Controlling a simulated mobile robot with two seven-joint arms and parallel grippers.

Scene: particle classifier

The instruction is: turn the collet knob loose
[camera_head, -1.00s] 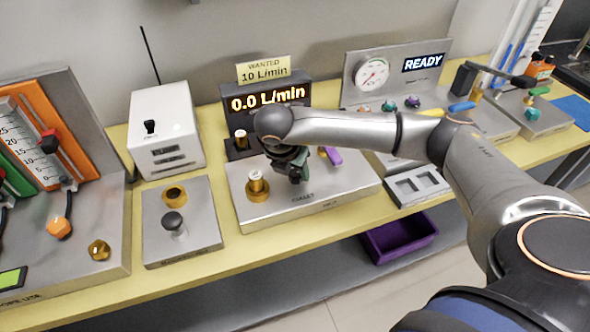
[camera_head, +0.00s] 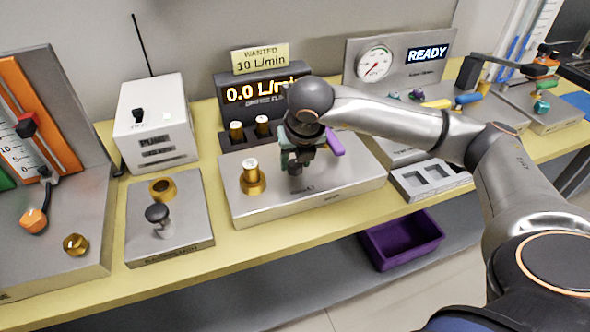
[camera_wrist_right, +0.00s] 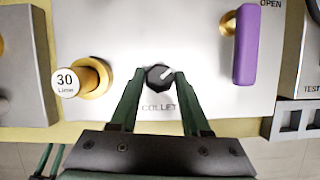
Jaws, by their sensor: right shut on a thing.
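The collet knob (camera_wrist_right: 160,77) is a small black knob with a white pointer line, above the word COLLET on a grey metal block (camera_head: 335,197). In the right wrist view the pointer aims up and right. My right gripper (camera_wrist_right: 157,74) has its two green fingers on opposite sides of the knob and is shut on it. In the head view my right gripper (camera_head: 297,160) points down at the block and mostly hides the knob.
A brass piece marked 30 L/min (camera_wrist_right: 82,78) stands left of the knob; a purple lever (camera_wrist_right: 246,45) stands right, near OPEN. Behind, a display (camera_head: 255,92) reads 0.0 L/min. A purple bin (camera_head: 402,240) sits below the yellow bench's front edge.

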